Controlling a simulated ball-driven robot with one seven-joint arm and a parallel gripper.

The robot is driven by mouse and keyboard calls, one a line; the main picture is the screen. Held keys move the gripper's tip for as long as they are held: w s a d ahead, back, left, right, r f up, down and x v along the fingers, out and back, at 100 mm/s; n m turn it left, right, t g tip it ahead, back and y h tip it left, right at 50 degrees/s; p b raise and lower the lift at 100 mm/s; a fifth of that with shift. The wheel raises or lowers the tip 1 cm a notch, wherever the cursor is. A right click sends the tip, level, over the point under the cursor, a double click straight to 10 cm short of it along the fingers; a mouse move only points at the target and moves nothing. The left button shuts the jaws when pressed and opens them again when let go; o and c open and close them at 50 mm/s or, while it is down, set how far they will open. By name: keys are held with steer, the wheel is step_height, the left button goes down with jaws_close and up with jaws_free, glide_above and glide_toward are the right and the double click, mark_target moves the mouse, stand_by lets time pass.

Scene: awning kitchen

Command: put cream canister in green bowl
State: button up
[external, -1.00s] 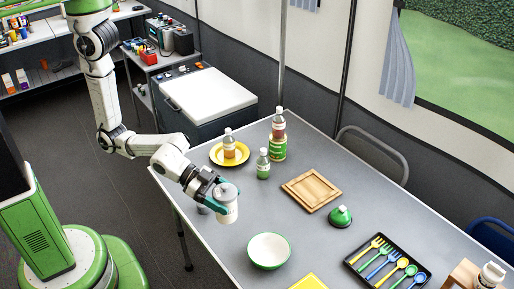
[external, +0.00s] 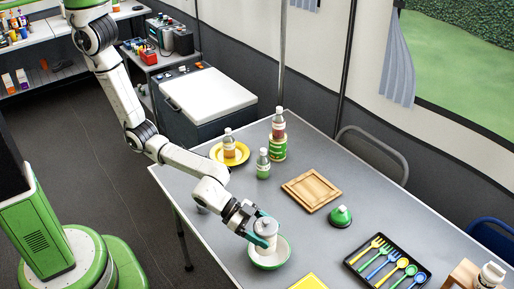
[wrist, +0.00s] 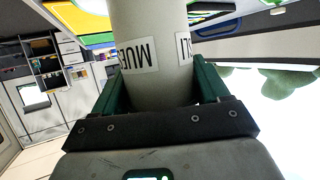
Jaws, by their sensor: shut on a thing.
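The cream canister (external: 265,231) is upright in my gripper (external: 258,238), whose teal fingers are shut on its sides. In the external view it appears over the green bowl (external: 284,257), which is white inside with a green rim. The canister and gripper hide part of the bowl, and I cannot tell whether the canister's base touches it. In the wrist view the canister (wrist: 150,50) fills the space between the fingers and shows a partly visible printed label.
A yellow item (external: 308,283) lies near the bowl at the front. Bottles (external: 263,164) and a yellow plate (external: 216,153) stand farther back.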

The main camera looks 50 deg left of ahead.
mark_target(275, 245)
steer(key=shift+w+d+f, duration=0.45)
steer(key=shift+f, duration=1.7)
steer(key=shift+f+b, duration=0.2)
steer(key=shift+b, duration=0.3)
steer(key=o, duration=1.1)
